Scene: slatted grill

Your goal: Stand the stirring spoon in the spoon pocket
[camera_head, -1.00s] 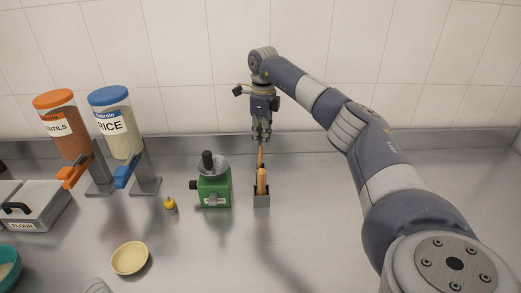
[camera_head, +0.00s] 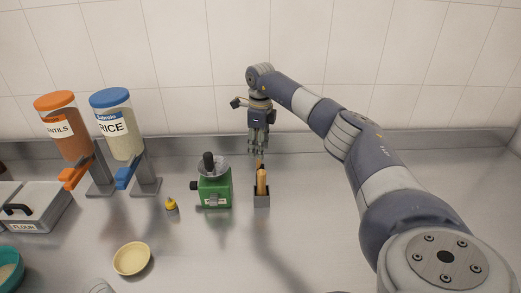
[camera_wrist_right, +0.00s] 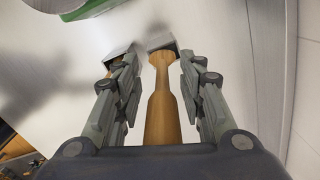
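In the head view my right gripper (camera_head: 258,153) points down just above the grey spoon pocket (camera_head: 262,202). A wooden spoon (camera_head: 262,183) stands about upright in the pocket. In the right wrist view the fingers of my right gripper (camera_wrist_right: 158,80) are spread, with a gap on each side of the wooden handle (camera_wrist_right: 162,108) between them. The handle runs away from the palm to a grey edge (camera_wrist_right: 163,41), which looks like the pocket's. The spoon's far end is hidden there. My left gripper is not in view.
A cream bowl (camera_head: 131,259), a rice dispenser (camera_head: 119,125) and a lentil dispenser (camera_head: 68,130) are further left. The counter right of the pocket is clear.

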